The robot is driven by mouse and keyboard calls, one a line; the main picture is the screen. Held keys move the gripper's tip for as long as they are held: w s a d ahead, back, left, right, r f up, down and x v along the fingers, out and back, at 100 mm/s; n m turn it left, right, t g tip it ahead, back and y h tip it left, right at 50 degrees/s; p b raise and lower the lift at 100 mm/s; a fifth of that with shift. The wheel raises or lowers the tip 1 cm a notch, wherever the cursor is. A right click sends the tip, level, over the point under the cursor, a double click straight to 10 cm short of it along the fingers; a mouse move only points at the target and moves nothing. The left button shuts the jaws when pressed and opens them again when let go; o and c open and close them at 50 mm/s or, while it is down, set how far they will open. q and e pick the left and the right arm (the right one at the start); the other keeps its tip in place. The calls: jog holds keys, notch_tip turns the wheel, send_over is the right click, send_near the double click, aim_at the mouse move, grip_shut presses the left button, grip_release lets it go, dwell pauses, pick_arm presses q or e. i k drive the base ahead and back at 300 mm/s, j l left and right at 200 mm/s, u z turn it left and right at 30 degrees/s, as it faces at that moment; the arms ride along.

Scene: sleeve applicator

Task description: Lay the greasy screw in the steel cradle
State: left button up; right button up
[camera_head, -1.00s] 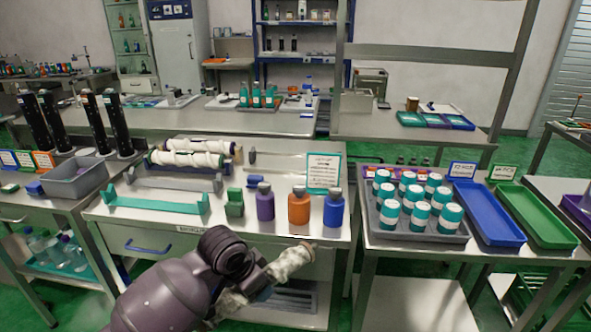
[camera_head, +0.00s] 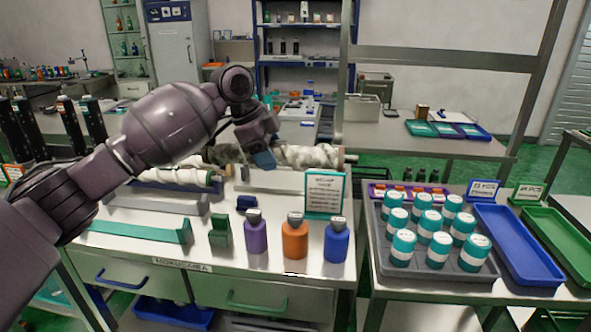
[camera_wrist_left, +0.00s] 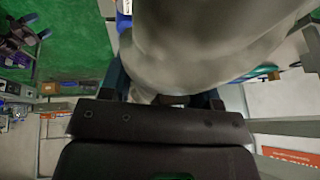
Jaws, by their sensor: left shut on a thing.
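My left gripper (camera_head: 262,158) is shut on the greasy screw (camera_head: 312,156), a pale, mottled thick rod with a thin end at the right. The screw lies roughly level, in the air above the back of the bench. A pale empty cradle (camera_head: 285,180) is below it, partly hidden by the screw and the sign. A grey empty cradle (camera_head: 155,204) lies further left and nearer. I cannot tell for sure which is the steel one. In the left wrist view the screw (camera_wrist_left: 205,45) fills the space between the fingers. My right gripper is not in view.
A teal cradle (camera_head: 135,231), a green block (camera_head: 220,233) and purple (camera_head: 256,235), orange (camera_head: 295,240) and blue (camera_head: 336,241) bottles line the bench front. A framed sign (camera_head: 325,192) stands right of the pale cradle. White-wrapped rods (camera_head: 180,175) lie behind my arm.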

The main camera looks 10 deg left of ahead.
aim_at(293, 176)
jog(key=i, duration=0.95)
